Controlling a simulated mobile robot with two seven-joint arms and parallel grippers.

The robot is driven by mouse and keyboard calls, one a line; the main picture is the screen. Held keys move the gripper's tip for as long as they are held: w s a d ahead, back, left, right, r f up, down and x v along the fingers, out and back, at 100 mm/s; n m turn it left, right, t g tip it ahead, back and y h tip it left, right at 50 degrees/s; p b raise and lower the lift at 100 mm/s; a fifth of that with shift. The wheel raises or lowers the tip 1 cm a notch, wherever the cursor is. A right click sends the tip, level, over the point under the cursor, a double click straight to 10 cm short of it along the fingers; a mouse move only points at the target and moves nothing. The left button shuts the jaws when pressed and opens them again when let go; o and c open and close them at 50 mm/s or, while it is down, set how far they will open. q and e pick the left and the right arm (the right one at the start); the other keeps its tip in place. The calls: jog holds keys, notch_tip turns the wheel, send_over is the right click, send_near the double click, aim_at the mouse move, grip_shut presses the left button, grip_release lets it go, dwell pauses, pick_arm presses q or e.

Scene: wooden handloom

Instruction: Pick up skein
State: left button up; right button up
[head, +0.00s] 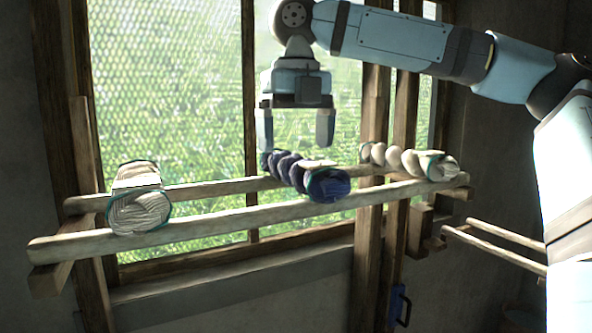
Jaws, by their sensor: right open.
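Three skeins lie across two wooden rails. A dark blue twisted skein (328,186) is in the middle, its far end reaching back over the rear rail. A white twisted skein (402,159) lies to its right. A pale skein (139,213) sits near the left end, seen mostly end-on. My right gripper (296,140) points down above the far part of the blue skein, with its two fingers apart and nothing between them. Whether the fingertips touch the skein cannot be told. My left gripper is not in view.
The front rail (235,218) and rear rail (222,190) run across in front of a mesh window (170,90). Wooden posts (368,240) stand behind on the right. Another pair of rails (495,248) is at the lower right. The rails between the pale and blue skeins are bare.

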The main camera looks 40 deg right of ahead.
aim_at(298, 157)
jog(key=f, duration=0.3)
jog(key=f+p, duration=0.1)
jog(key=shift+s+a+f, duration=0.1)
jog(key=shift+s+f, duration=0.1)
jog(key=shift+s, duration=0.2)
jog(key=shift+w+f, duration=0.15)
jog(key=shift+f, duration=0.2)
jog(key=shift+r, duration=0.1)
jog(key=c, duration=1.1)
